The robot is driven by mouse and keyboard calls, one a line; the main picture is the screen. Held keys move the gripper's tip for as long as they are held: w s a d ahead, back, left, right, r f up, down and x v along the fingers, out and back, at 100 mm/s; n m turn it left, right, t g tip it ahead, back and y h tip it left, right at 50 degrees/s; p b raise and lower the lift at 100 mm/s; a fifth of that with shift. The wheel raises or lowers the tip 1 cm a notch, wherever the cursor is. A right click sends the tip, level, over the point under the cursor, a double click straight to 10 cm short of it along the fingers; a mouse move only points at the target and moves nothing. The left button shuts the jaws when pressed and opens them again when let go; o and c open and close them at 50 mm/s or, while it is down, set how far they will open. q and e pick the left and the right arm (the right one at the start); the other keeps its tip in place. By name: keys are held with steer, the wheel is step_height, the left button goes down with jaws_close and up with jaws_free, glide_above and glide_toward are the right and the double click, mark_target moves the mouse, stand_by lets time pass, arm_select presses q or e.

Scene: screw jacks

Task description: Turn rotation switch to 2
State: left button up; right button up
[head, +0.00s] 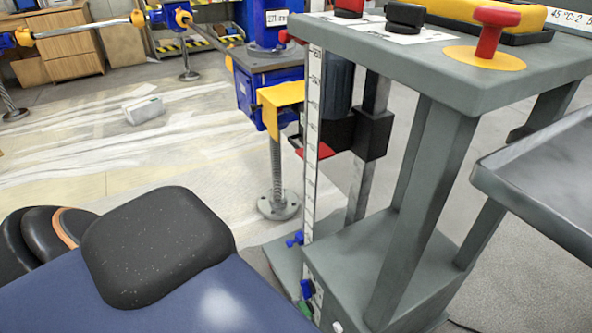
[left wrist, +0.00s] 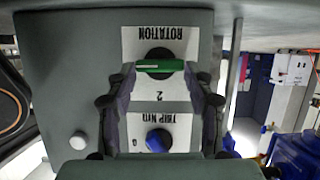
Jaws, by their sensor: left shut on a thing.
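The rotation switch (left wrist: 160,67) is a green bar handle on a round black base, on a white plate lettered ROTATION, upside down in the left wrist view. Its bar lies level across that picture, and a "2" is printed below it. My left gripper (left wrist: 162,73) has one finger at each end of the bar and is shut on it. In the head view the green switch (head: 305,311) shows low on the grey stand, partly cut off by my arm. My left gripper's fingers are hidden there. My right gripper is in neither view.
A blue knob (left wrist: 158,140) on a TRIP Nm plate sits between the fingers, and a white button (left wrist: 78,141) is beside them. The stand's top (head: 440,65) carries a red mushroom button (head: 489,35). A grey tray (head: 545,170) juts in at the right.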

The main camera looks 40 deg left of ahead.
arm_select(q)
steer(key=shift+w+a+n+h, duration=0.15)
steer(key=shift+n+h, duration=0.2)
steer(key=shift+n, duration=0.2)
steer(key=shift+w+a+n+h, duration=0.1)
steer(key=shift+n+h, duration=0.25)
steer(key=shift+n, duration=0.2)
steer(key=shift+w+d, duration=0.1)
steer(key=o, duration=0.7)
steer(key=shift+h, duration=0.3)
steer(key=o, duration=0.5)
steer(key=shift+c, duration=0.2)
steer(key=shift+s, duration=0.3)
steer(key=v, duration=1.1)
steer(key=shift+s+r, duration=0.25)
steer(key=shift+r, duration=0.05)
